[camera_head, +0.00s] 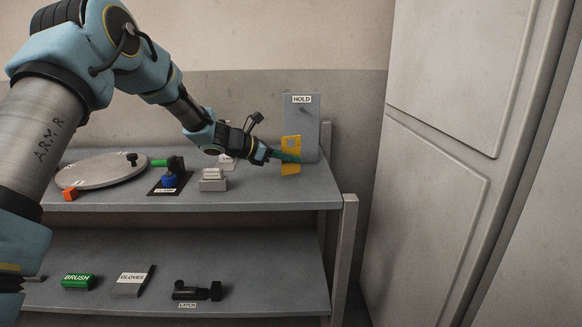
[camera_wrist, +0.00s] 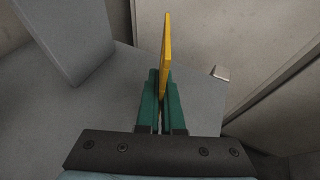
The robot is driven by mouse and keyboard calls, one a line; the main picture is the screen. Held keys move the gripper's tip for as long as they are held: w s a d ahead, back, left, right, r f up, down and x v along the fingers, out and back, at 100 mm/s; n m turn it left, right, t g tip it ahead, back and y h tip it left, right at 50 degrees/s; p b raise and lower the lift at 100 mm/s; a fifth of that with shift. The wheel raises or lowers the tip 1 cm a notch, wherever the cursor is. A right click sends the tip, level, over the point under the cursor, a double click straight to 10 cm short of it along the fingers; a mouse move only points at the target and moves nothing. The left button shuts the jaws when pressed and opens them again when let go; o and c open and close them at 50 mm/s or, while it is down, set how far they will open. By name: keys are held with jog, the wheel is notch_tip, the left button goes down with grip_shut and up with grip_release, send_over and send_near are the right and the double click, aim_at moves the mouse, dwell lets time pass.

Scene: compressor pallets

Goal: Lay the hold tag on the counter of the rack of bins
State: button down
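A yellow tag (camera_head: 291,169), likely the hold tag, is held in my gripper (camera_head: 284,156) above the right end of the upper shelf. In the wrist view, the thin tag (camera_wrist: 166,45) stands edge-on between the teal fingers of my gripper (camera_wrist: 162,88), which are closed on it. Behind it stands a grey upright panel (camera_head: 308,118) with a HOLD label and a small peg; it also shows in the wrist view (camera_wrist: 72,35). No rack of bins can be made out in either view.
The upper shelf (camera_head: 270,192) carries a round plate (camera_head: 100,170), a clamp (camera_head: 170,177) and a small labelled block (camera_head: 213,181). The lower shelf (camera_head: 255,265) holds a green BRUSH block (camera_head: 78,281), a GLOVES block (camera_head: 131,281) and a latch (camera_head: 196,291). A tall pale cabinet (camera_head: 440,120) stands right.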

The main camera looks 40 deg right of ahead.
jog(key=shift+f, duration=1.3)
jog(key=shift+f, duration=0.15)
jog(key=c, duration=1.1)
grip_release()
jog(key=shift+o, duration=0.2)
jog(key=shift+r, duration=0.25)
jog(key=b+v, duration=0.1)
jog(key=v, duration=1.1)
jog(key=shift+b, duration=0.3)
jog(key=shift+a+f, duration=0.1)
